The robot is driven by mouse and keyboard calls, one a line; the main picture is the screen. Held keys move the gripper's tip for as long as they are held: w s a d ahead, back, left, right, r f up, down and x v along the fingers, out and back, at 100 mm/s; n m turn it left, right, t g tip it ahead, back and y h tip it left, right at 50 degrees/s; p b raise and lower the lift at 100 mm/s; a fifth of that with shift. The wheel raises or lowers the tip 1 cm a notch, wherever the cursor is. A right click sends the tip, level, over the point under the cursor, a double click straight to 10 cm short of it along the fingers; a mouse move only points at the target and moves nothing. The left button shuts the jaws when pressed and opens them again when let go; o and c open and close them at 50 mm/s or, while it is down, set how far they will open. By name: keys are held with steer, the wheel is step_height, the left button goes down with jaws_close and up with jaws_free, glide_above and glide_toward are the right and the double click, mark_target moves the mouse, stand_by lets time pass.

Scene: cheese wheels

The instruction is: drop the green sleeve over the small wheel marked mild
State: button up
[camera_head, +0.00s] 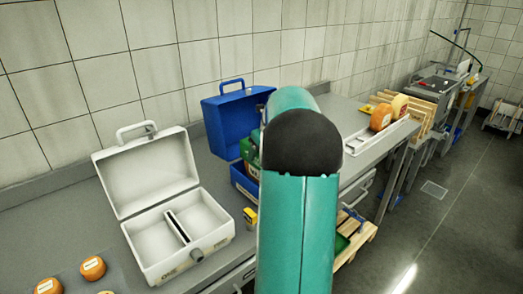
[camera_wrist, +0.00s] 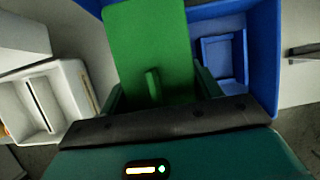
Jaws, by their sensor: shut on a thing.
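The green sleeve (camera_wrist: 148,40) fills the upper middle of the wrist view as a flat green piece with a small raised tab. My gripper (camera_wrist: 160,88) is shut on it, with the sleeve between the fingers, over or in the open blue case (camera_wrist: 264,50). In the head view my teal arm hides most of the gripper; part of the green sleeve (camera_head: 249,146) shows beside the blue case (camera_head: 228,125). Small orange wheels with pale labels, one (camera_head: 93,268) and another (camera_head: 47,286), sit at the lower left. Their labels are too small to read.
An open white case (camera_head: 150,185) with a divider stands left of the blue case. A small yellow object (camera_head: 250,217) lies between them, near the bench's front. Larger wheels (camera_head: 381,117) stand farther right by wooden slats. The tiled wall bounds the back.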

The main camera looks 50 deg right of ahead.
steer(key=shift+f, duration=0.45)
stand_by(0.4)
steer(key=o, duration=1)
steer(key=shift+c, duration=0.2)
steer(key=v, duration=1.4)
